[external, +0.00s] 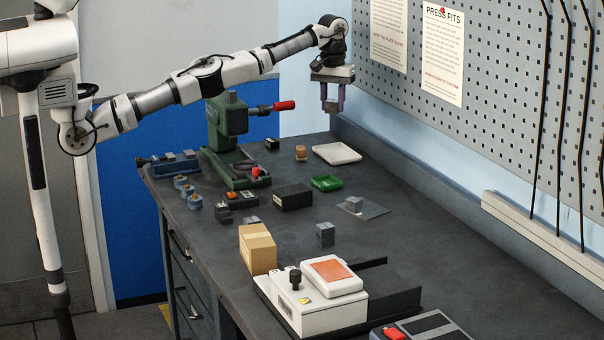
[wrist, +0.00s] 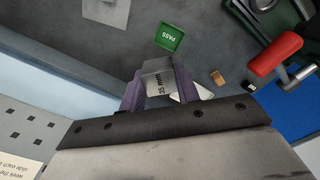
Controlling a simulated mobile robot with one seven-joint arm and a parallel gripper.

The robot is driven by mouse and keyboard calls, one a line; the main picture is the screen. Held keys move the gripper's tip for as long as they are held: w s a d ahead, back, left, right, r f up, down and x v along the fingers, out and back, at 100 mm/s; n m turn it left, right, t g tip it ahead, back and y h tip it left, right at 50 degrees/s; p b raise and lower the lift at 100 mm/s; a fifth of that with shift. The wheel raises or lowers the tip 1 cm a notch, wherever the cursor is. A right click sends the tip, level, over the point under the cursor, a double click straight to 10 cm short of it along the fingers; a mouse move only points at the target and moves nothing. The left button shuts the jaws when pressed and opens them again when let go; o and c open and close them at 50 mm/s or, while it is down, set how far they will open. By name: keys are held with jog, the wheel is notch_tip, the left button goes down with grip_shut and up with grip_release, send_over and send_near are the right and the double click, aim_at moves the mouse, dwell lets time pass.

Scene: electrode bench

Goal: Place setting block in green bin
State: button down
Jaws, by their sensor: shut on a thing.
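The setting block (wrist: 158,78), grey and marked "35 mm", is between the two purple fingers of my gripper (wrist: 160,90) in the wrist view. My gripper is shut on it. In the external view my gripper (external: 332,106) is raised above the far end of the bench, pointing down; the block is hard to make out there. The green bin (external: 326,183) is a small shallow tray on the bench, lower and nearer the camera than my gripper. In the wrist view the green bin (wrist: 170,36), marked "PASS", lies beyond the block and looks empty.
A white tray (external: 336,153) stands behind the green bin. A green press (external: 228,130) with a red-handled lever stands left. The pegboard wall (external: 470,90) borders the bench.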

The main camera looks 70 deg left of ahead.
jog(key=shift+f+b, duration=1.4)
jog(key=shift+f, duration=8.3)
jog(key=shift+f+p, duration=0.3)
jog(key=shift+f, duration=0.25)
jog(key=c, duration=1)
grip_release()
jog(key=shift+c, duration=0.2)
jog(key=shift+r+b, duration=0.4)
jog(key=shift+r, duration=0.1)
notch_tip(320, 180, up, 12)
jog(key=b, duration=0.1)
